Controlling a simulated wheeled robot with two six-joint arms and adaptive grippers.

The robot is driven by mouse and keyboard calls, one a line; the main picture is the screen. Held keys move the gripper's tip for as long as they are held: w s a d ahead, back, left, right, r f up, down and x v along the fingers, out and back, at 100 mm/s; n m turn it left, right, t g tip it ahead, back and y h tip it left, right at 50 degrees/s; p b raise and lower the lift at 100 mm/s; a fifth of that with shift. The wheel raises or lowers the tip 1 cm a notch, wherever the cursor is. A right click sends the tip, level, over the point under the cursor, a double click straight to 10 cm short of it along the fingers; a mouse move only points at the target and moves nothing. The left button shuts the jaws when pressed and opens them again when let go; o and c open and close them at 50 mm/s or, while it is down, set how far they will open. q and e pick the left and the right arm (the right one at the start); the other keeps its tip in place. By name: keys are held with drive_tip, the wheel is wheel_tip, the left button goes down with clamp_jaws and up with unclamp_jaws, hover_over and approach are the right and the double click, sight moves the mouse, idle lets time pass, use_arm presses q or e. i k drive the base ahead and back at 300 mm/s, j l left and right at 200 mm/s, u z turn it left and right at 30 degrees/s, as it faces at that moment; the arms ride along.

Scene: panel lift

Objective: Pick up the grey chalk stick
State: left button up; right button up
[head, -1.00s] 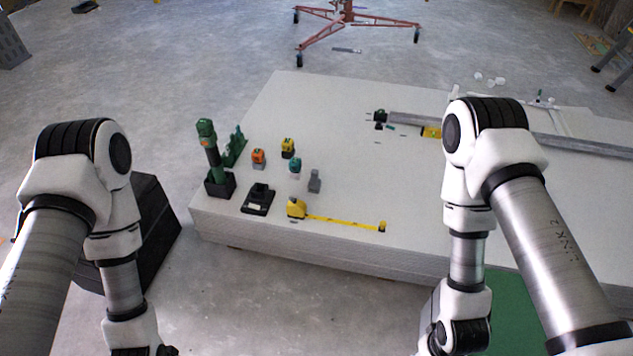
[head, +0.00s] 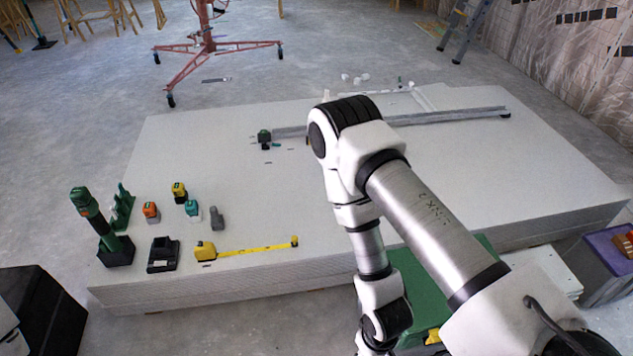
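I cannot pick out the grey chalk stick with certainty. A small grey upright piece (head: 217,217) stands on the stack of white panels (head: 330,215), right of the green and white piece (head: 192,208). Tiny dark or grey bits lie farther back on the panels, too small to tell. My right arm comes in from the lower right and its wrist hangs down in front of the panels' near edge. Its fingers are below the picture. My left gripper is out of view.
A yellow tape measure (head: 206,251) lies pulled out near the front edge, beside a black charger (head: 163,255). A green tool (head: 92,211) stands at the left. A long metal profile (head: 450,117) lies at the back. The middle of the panels is mostly clear.

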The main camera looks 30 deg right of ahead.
sight(215, 216)
drive_tip(key=i+l+u, duration=0.35)
drive_tip(key=i, duration=0.2)
drive_tip(key=i+l+u, duration=0.35)
drive_tip(key=i, duration=0.15)
drive_tip(key=i+l+u, duration=0.35)
drive_tip(key=i+l, duration=0.1)
drive_tip(key=i, duration=0.05)
